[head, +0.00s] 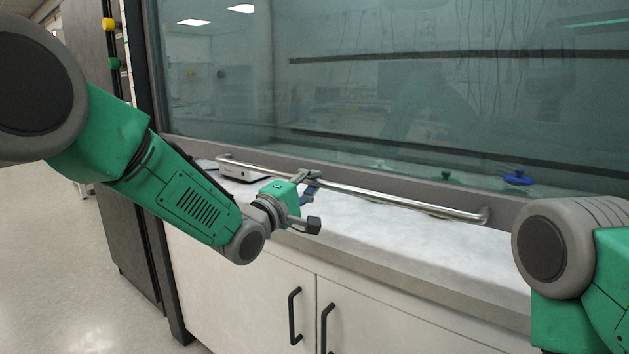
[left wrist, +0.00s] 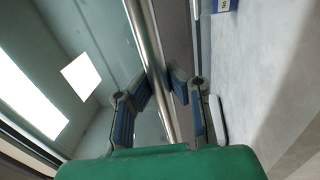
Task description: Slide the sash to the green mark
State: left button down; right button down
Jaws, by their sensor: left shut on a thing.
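The sash is a large glass pane (head: 400,90) with a grey bottom rail (head: 560,200). A long steel bar handle (head: 400,197) runs along the rail and crosses the left wrist view (left wrist: 158,60). My left gripper (head: 312,180) is shut on the bar, left of its middle; its blue-padded fingers (left wrist: 165,98) lie on either side of the bar in the left wrist view. A green round piece (head: 114,63) sits on the dark post left of the sash, below a yellow one (head: 108,24); I cannot tell which is the mark. My right gripper is out of view.
A pale worktop (head: 400,225) runs below the sash, with white cabinets and black handles (head: 294,315) under it. A small white device (head: 238,171) stands at the worktop's left. A blue knob (head: 517,178) shows behind the glass. Open floor lies at left.

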pick_arm(q)
jog(key=p, duration=2)
send_near(327, 8)
jog(key=x, duration=0.2)
jog(key=f+x, duration=0.1)
jog(key=x, duration=0.1)
jog(key=shift+w+d, duration=0.1)
jog(key=shift+w, duration=0.15)
jog(key=shift+d+r, duration=0.1)
jog(key=shift+r, duration=0.5)
jog(key=shift+f, duration=0.1)
